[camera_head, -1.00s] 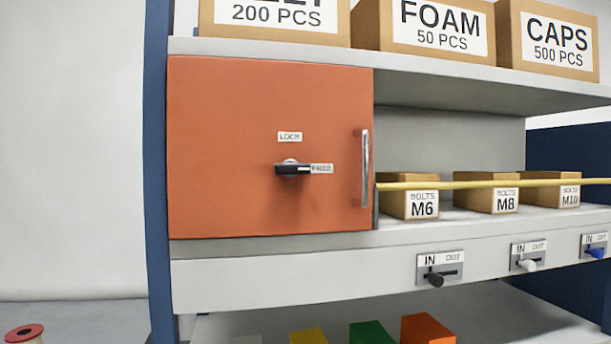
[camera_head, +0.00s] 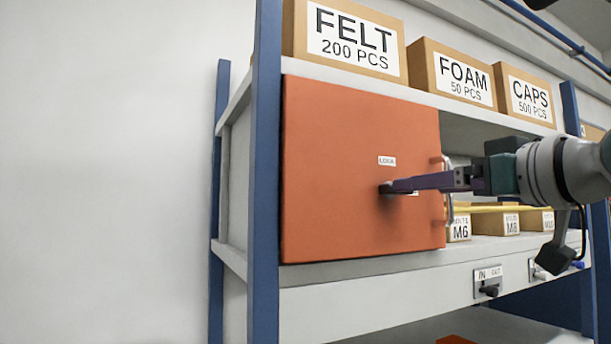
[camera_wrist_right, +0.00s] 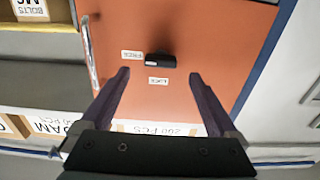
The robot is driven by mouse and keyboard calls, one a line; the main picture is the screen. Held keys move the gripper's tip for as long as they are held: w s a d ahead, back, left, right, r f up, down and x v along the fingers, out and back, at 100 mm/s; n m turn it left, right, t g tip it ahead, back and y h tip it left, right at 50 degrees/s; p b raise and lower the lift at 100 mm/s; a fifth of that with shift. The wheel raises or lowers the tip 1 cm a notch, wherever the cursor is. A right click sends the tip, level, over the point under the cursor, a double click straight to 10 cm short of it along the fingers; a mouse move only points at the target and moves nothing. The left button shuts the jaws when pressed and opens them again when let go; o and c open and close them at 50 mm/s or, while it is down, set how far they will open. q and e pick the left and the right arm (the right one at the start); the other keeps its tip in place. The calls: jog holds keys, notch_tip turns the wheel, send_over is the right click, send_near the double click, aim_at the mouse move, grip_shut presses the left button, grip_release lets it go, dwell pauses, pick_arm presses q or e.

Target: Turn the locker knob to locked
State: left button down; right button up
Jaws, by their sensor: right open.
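The orange locker door (camera_head: 345,170) is closed. Its black knob (camera_head: 386,189) is partly hidden behind my right gripper in the head view. In the right wrist view, which is upside down, the knob (camera_wrist_right: 160,61) lies level, with its pale mark toward the FREE label (camera_wrist_right: 132,55). The LOCK label (camera_head: 387,161) is above the knob in the head view. My right gripper (camera_head: 398,186) is open and empty in front of the door. In the wrist view its fingertips (camera_wrist_right: 159,75) are spread wider than the knob, with the knob between and beyond them. My left gripper is not in view.
The door handle (camera_head: 447,195) is right of the knob, partly behind my right arm. Boxes, including the FELT box (camera_head: 350,45), stand on the shelf above. Bolt boxes (camera_head: 459,229) and a yellow bar (camera_head: 490,209) are to the right. A blue post (camera_head: 266,180) borders the locker.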

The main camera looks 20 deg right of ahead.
pick_arm(q)
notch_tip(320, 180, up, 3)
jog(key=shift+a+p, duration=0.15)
jog(key=shift+p, duration=0.85)
pick_arm(e)
jog(key=w, duration=0.4)
jog(key=shift+w+a, duration=0.25)
jog(key=shift+w, duration=0.15)
jog(key=shift+c, duration=1.4)
jog(key=c, duration=1.1)
jog(key=shift+f, duration=0.1)
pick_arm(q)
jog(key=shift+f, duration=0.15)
